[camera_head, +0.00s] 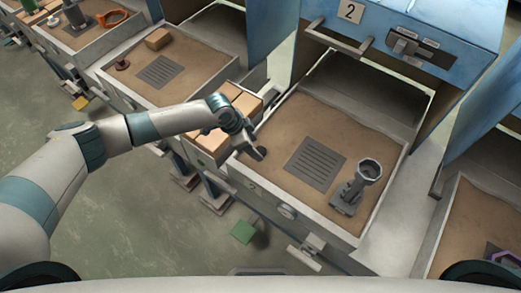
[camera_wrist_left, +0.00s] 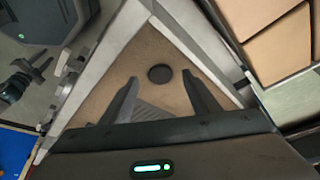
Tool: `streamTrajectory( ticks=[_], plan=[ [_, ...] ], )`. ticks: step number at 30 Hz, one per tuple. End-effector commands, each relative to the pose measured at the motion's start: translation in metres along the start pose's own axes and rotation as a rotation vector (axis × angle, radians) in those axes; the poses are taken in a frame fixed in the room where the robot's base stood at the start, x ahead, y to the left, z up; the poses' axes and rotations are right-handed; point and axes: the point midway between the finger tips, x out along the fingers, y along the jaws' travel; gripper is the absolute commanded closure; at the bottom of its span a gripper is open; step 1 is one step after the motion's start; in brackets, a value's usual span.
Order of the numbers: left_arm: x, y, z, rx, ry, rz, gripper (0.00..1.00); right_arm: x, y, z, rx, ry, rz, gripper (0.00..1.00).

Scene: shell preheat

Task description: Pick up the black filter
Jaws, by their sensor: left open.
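The black filter is a flat, dark, round disc (camera_wrist_left: 160,74) on the brown floor of a drawer in the left wrist view. It lies beyond and between the fingertips of my left gripper (camera_wrist_left: 160,88), which is open with nothing between its fingers. In the head view my left gripper (camera_head: 250,143) hangs over the left side of the open drawer (camera_head: 385,205) under the blue cabinet marked 2. I cannot pick out the filter in the head view; the gripper probably hides it. My right gripper does not show.
A dark slotted grate (camera_head: 315,164) lies mid-drawer, and a grey stand with a ring-shaped cup (camera_head: 356,185) stands at its right. Tan blocks (camera_head: 247,105) fill a small tray left of the drawer. Another drawer (camera_head: 200,65) holds a grate and a block. Drawer walls stand around the gripper.

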Motion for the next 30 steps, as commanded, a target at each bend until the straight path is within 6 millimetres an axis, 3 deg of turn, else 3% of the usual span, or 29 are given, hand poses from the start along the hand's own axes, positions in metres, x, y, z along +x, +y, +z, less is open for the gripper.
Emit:
streamTrajectory(
  ticks=[9,24,30],
  plan=[
    [0.025,-0.001,-0.001,-0.001,-0.001,0.0,0.45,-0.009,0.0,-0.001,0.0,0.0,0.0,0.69],
    [0.027,-0.001,0.0,0.0,0.0,0.0,0.45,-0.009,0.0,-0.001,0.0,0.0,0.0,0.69],
    [0.027,-0.001,0.0,0.0,0.0,0.0,0.88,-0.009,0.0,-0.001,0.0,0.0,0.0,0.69]
  ],
)
